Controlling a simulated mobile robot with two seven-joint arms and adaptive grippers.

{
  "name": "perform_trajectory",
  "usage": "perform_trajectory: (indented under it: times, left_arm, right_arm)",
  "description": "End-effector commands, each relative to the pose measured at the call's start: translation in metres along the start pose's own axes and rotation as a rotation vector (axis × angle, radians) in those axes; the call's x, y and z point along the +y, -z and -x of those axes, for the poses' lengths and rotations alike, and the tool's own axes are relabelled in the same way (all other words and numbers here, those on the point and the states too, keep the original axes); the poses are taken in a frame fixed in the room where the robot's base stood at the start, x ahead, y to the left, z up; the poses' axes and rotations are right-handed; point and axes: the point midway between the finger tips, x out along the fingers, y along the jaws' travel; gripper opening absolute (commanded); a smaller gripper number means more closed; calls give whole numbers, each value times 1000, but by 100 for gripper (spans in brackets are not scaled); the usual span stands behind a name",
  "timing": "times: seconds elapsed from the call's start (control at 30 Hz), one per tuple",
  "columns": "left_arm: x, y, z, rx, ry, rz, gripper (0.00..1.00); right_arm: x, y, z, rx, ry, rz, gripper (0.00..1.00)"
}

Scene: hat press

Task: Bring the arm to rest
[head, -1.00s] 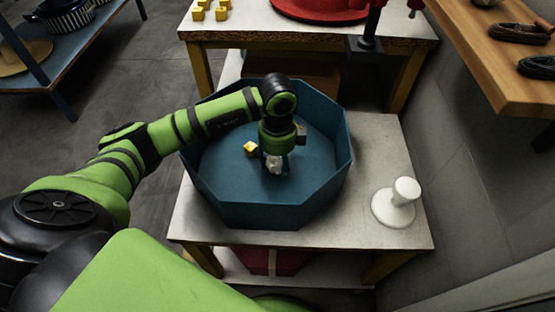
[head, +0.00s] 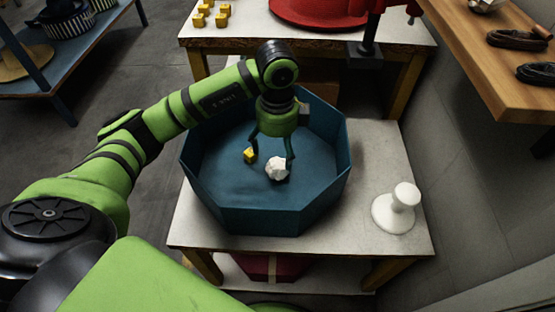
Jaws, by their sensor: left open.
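My left arm comes in from the left over the blue octagonal box (head: 232,207), which stands on the near grey table. My left gripper (head: 271,157) points down inside the box's outline with its fingers spread open. A white crumpled lump (head: 277,168) shows just below the fingertips, near the right finger; it appears to lie on the box floor, and I cannot tell whether a finger touches it. A small yellow cube (head: 250,156) lies in the box by the left finger. My right gripper is not in view.
A white stand (head: 398,208) is on the table, right of the box. The table behind holds a red hat (head: 320,10), several yellow cubes (head: 221,19) and a dark post (head: 369,40). A wooden shelf (head: 495,65) juts in at upper right. A red box (head: 265,268) sits below.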

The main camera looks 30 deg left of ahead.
Motion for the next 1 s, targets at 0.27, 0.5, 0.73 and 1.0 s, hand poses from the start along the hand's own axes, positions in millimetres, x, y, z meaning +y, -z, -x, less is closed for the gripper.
perform_trajectory:
  times: [0.27, 0.5, 0.73, 1.0]
  left_arm:
    - [0, 0, 38, -1, 1, -1, 82]
    - [1, 0, 42, 0, -1, 0, 82]
    - [0, 0, 76, -1, 0, 0, 82]
    - [0, 0, 115, -1, -1, -1, 82]
  right_arm:
    - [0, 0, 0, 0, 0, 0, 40]
    - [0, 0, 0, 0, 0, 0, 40]
    - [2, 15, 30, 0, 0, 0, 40]
    - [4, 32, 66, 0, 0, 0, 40]
